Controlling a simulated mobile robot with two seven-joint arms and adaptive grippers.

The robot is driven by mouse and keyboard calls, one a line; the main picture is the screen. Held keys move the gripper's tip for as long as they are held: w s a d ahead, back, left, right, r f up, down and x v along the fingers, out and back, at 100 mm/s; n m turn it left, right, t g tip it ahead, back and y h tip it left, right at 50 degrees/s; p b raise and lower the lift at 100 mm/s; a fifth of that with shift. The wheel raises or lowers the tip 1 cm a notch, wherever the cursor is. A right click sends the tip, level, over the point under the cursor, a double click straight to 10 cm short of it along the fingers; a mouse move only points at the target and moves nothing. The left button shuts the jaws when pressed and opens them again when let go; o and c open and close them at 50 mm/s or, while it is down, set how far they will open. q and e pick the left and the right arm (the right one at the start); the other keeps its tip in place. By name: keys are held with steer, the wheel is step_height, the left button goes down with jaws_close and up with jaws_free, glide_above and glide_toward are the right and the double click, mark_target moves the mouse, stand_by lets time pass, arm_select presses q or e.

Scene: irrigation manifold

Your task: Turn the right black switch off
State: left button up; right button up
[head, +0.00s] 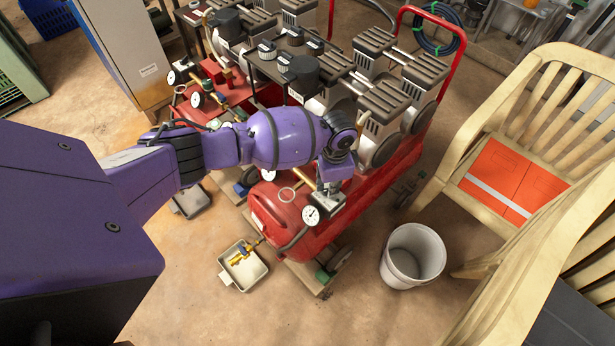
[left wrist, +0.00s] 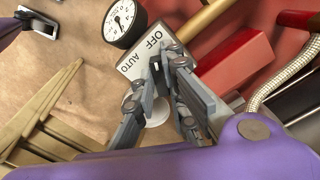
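The right switch box is a small grey box with a white plate marked OFF and AUTO. It sits on the red compressor (head: 281,215) beside a round gauge (head: 311,214). In the left wrist view, the marked plate (left wrist: 143,62) and the gauge (left wrist: 122,20) are close up. My left gripper (head: 326,190) is right at the box. Its fingertips (left wrist: 166,60) are close together over the plate, by the OFF end. They hide most of the black switch, so its position and any contact are unclear. My right gripper is in neither view.
A white bucket (head: 412,256) and wooden chairs (head: 520,125) stand to the right. A tray with brass fittings (head: 243,268) lies on the floor in front. A second red compressor stands behind my left arm. A braided hose (left wrist: 285,75) runs close to the gripper.

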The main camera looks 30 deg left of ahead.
arm_select(q)
steer(key=o, duration=0.4)
steer(key=shift+w+d+r, duration=0.1)
steer(key=shift+w+r, duration=0.05)
steer(key=shift+r, duration=0.2)
step_height(320, 180, up, 12)
steer(key=shift+f, duration=0.2)
stand_by(0.4)
